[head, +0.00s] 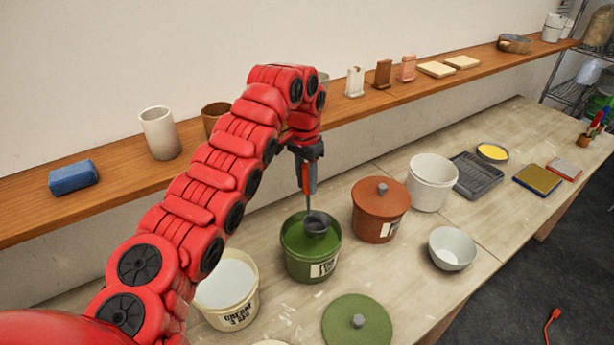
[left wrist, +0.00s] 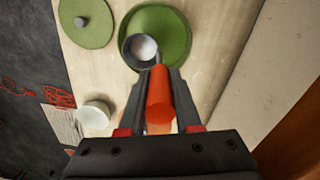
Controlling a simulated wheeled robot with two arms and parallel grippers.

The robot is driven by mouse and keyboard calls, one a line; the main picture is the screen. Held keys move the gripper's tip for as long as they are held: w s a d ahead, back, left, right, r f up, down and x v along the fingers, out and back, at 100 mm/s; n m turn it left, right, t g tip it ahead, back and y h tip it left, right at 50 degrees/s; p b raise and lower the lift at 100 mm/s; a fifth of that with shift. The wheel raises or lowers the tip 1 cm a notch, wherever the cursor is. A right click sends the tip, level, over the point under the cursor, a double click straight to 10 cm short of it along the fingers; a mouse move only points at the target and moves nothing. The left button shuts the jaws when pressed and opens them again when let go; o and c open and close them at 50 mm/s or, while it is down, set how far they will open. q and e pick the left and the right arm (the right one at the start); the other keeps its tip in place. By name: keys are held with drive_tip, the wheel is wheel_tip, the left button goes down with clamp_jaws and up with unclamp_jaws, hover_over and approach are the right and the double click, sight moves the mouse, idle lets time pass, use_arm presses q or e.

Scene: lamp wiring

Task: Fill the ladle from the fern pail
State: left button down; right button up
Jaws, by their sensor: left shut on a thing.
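The green fern pail (head: 312,264) stands open on the table, its lid off. My left gripper (head: 308,178) is above it, shut on the red-orange handle of the ladle (head: 316,222). The handle points down, and the dark ladle bowl is at the pail's mouth, within its rim as seen from above. In the left wrist view the ladle (left wrist: 160,95) runs from between the fingers (left wrist: 158,88) to its bowl over the green pail (left wrist: 175,22). A pale round patch shows in the bowl; I cannot tell whether it is contents. My right gripper is not in view.
A green lid (head: 357,322) lies in front of the pail. A cream pail (head: 228,292) stands left. A lidded terracotta pail (head: 380,212), a white pail (head: 432,184) and a grey bowl (head: 452,248) stand right. A wooden shelf (head: 110,200) with cups runs behind.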

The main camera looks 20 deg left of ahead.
sight(306, 162)
use_arm(q)
wheel_tip(306, 162, down, 11)
drive_tip(key=b, duration=0.8)
drive_tip(key=shift+b, duration=0.3)
drive_tip(key=shift+r, duration=0.1)
idle(1.0)
drive_tip(key=shift+r+p, duration=2.3)
drive_tip(key=shift+r, duration=1.5)
drive_tip(key=shift+r+p, duration=0.85)
drive_tip(key=shift+r, duration=0.85)
drive_tip(key=shift+r+p, duration=0.6)
drive_tip(key=shift+r, duration=0.9)
